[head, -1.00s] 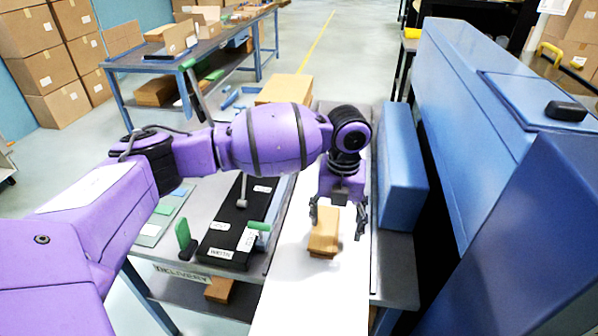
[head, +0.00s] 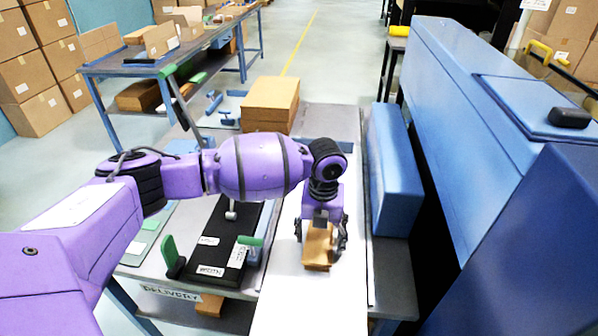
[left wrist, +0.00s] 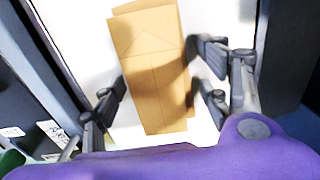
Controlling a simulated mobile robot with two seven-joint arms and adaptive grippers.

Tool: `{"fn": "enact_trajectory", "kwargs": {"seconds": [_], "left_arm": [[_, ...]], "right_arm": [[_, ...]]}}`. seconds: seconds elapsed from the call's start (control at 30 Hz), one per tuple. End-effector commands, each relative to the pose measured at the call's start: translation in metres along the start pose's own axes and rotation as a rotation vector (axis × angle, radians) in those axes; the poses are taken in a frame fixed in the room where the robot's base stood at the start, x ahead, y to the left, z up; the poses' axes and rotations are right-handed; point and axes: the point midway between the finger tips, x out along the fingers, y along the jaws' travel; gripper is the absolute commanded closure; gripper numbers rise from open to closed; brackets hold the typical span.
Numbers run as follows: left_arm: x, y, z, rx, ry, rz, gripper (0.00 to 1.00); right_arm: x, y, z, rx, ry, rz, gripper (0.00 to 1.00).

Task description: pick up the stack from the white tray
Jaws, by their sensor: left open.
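The stack (head: 318,248) is a small pile of flat brown kraft pieces, slightly uneven at the edges. It lies on the long white tray (head: 300,300). In the left wrist view the stack (left wrist: 152,70) sits between the fingers, a little tilted. My left gripper (head: 321,240) is open, pointing down, with one finger on each side of the stack. In the left wrist view the left gripper (left wrist: 160,95) shows its right fingers close to the stack's edge; I cannot tell whether they touch. My right gripper is not in view.
A black device with green handles (head: 222,240) stands left of the tray. A long blue block (head: 394,175) runs along the right, beside a big blue machine (head: 470,110). A larger brown stack (head: 270,104) lies behind. A second bench (head: 165,65) stands back left.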

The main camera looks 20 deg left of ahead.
Motion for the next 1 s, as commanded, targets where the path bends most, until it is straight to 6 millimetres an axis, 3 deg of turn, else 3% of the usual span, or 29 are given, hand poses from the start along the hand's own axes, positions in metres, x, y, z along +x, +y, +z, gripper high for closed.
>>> {"fn": "enact_trajectory", "kwargs": {"seconds": [0.23,0.63,1.0], "left_arm": [[0.0034,-0.0002,0.0005,0.001,-0.002,0.0,0.31],[0.0026,-0.0004,0.0008,0.0,-0.002,0.0,0.84],[-0.004,-0.0008,0.0017,0.0,-0.004,-0.002,0.84]], "right_arm": [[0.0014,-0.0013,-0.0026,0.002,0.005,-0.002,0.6],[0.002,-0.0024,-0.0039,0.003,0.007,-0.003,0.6],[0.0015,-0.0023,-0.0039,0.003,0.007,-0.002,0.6]]}}
